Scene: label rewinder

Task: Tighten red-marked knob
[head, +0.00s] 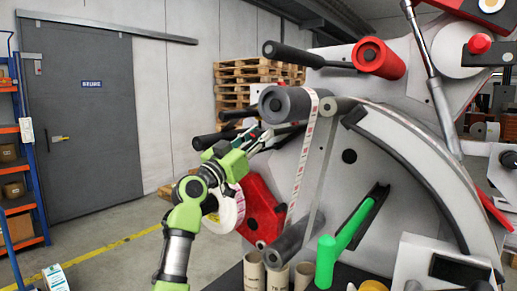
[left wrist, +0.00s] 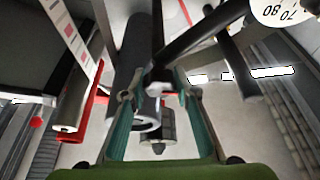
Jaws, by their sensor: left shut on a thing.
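My left gripper (head: 262,138) comes in from the left at the label rewinder, just below a dark grey roller (head: 290,104). In the left wrist view, its two teal fingers (left wrist: 155,88) close around the inner end of a black bar handle (left wrist: 205,33). In the head view this handle (head: 210,141) shows to the left of the gripper, and the fingers hide part of it. A small reddish mark shows between the fingers, but I cannot tell what it belongs to. A large red knob (head: 380,58) with a black handle sits higher on the machine, apart from the gripper. My right gripper is not in view.
A label strip (head: 302,165) runs down close to the right of the gripper. A red bracket (head: 262,210) and a green handle (head: 346,232) stick out lower down. Cardboard tubes (head: 277,275) stand below. Open floor lies to the left, before a grey door (head: 85,120).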

